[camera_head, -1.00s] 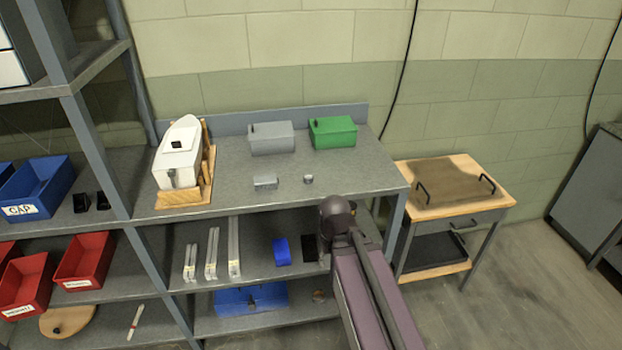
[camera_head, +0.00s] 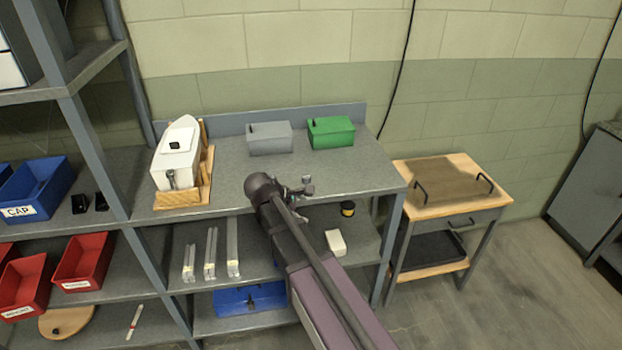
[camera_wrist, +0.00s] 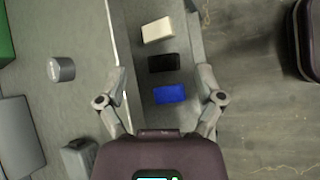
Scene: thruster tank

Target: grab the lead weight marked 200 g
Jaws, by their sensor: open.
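In the wrist view a short grey metal cylinder (camera_wrist: 61,69) stands on the bench top, left of my gripper (camera_wrist: 161,72). A small grey block (camera_wrist: 78,158) lies on the bench at the lower left. I can read no 200 g mark on either. My gripper is open and empty, its fingers spread over the bench's front edge and the lower shelf. In the head view my gripper (camera_head: 302,187) shows at the bench front. My arm and gripper hide the cylinder and grey block there.
A grey box (camera_head: 270,139) and a green box (camera_head: 331,132) stand at the back of the bench. A white boat hull (camera_head: 176,155) sits in a wooden stand at left. White, black and blue (camera_wrist: 169,94) blocks lie on the lower shelf. A wooden-topped cart (camera_head: 450,190) stands at right.

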